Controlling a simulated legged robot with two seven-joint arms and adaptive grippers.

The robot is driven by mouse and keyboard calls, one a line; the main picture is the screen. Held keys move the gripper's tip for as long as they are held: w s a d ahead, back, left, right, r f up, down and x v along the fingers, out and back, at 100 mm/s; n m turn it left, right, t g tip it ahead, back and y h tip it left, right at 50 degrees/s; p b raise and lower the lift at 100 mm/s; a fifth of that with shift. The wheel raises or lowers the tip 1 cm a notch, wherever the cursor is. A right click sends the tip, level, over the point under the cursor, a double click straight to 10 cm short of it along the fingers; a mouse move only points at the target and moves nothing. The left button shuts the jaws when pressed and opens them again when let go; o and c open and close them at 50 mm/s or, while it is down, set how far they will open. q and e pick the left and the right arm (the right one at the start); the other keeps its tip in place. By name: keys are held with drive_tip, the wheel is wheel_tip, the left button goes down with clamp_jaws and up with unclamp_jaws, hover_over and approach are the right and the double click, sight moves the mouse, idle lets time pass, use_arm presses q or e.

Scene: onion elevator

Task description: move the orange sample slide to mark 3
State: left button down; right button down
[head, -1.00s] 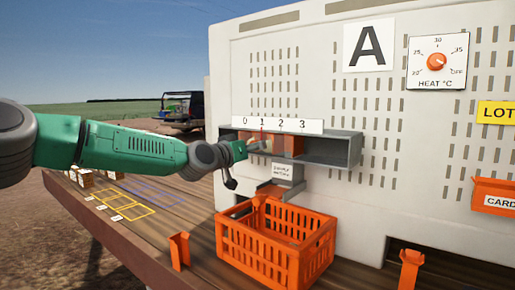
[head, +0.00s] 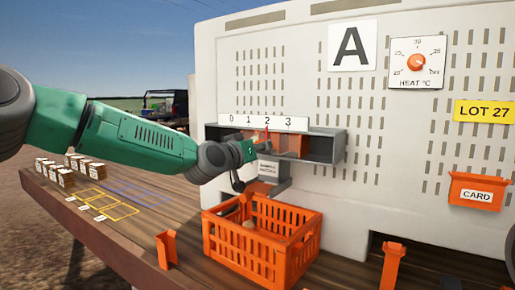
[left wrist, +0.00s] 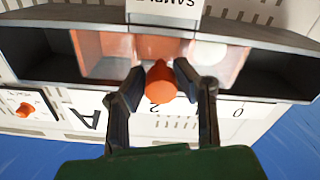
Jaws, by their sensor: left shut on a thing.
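The orange sample slide (head: 291,145) sits in a grey open-fronted channel (head: 325,148) on the pale machine wall, under a white scale (head: 300,124) marked 0 to 3. Its thin red pointer (head: 267,133) stands at about mark 2. My left gripper (head: 254,151) is at the channel front. In the left wrist view, where the scale is upside down, my left gripper (left wrist: 158,74) is shut on the slide's orange knob (left wrist: 161,82), with a finger on either side. The slide's translucent body (left wrist: 105,54) shows behind, with a pale round thing (left wrist: 210,50) in it. My right gripper is not in view.
An orange crate (head: 262,245) stands below the channel, with a tan round thing (head: 248,223) inside. The channel's right end is empty. A heat dial (head: 416,62) and a card holder (head: 476,192) are farther right. Small boxes (head: 67,176) stand at the bench's left.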

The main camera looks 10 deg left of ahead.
use_arm(q)
drive_tip(key=c, duration=1.5)
unclamp_jaws()
drive_tip(key=shift+w+a+r, duration=0.1)
drive_tip(key=shift+a, duration=0.15)
drive_tip(key=shift+o, duration=1.1)
drive_tip(key=shift+w, duration=0.2)
drive_tip(key=shift+w+d+f, duration=0.1)
drive_tip(key=shift+d+f, duration=0.05)
drive_tip(key=shift+f, duration=0.1)
drive_tip(key=shift+d, duration=0.2)
drive_tip(key=shift+d+r, duration=0.1)
drive_tip(key=shift+d, duration=0.15)
drive_tip(key=shift+s+r, duration=0.1)
drive_tip(key=shift+s, duration=0.25)
drive_tip(key=v, duration=1.1)
drive_tip(key=shift+f, duration=0.2)
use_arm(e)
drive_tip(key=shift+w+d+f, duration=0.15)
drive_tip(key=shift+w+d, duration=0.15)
